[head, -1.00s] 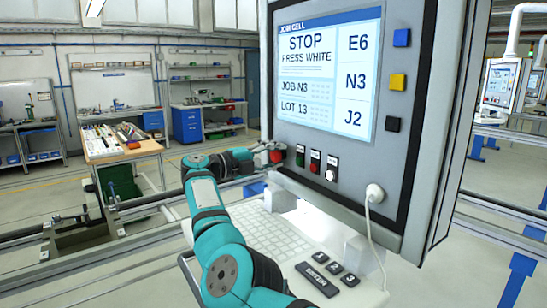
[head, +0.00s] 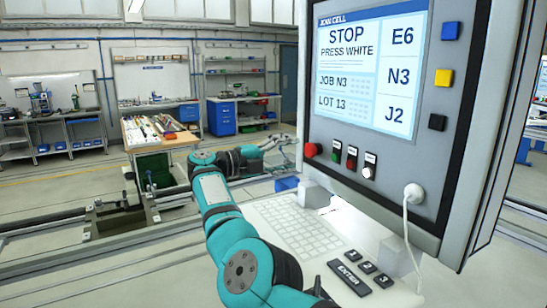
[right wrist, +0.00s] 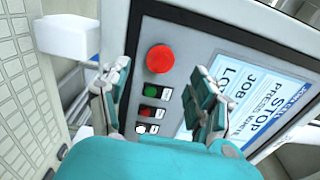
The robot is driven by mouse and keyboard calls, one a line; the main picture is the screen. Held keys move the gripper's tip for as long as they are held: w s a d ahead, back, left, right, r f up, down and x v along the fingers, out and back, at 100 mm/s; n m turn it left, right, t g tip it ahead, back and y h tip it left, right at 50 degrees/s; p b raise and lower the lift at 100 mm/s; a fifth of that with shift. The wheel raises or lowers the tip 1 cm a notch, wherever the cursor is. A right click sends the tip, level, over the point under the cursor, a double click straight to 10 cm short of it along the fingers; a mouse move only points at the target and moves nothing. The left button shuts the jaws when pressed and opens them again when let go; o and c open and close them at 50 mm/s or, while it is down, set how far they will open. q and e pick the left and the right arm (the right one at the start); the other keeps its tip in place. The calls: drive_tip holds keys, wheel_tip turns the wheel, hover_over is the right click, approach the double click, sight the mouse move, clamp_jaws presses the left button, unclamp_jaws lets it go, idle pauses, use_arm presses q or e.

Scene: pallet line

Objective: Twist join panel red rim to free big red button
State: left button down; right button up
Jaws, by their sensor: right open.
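The big red button (head: 311,150) sits at the lower left of the panel face (head: 330,165). It also shows in the right wrist view (right wrist: 160,59), round and red; a separate rim cannot be told from it. My right gripper (head: 288,142) is just left of the button in the head view, apart from it. In the right wrist view my right gripper (right wrist: 160,84) is open and empty, its two fingers spread with the button beyond and between them. The panel screen (head: 372,75) reads STOP, PRESS WHITE. My left gripper is not in view.
Small green (head: 335,154), red (head: 351,163) and white (head: 368,172) controls sit right of the big button. A keyboard (head: 295,225) lies below the panel. A white plug and cable (head: 412,195) hang at the lower right. A workbench (head: 155,132) stands behind.

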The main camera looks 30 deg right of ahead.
drive_tip(key=shift+a, duration=2.3)
drive_tip(key=shift+a, duration=0.15)
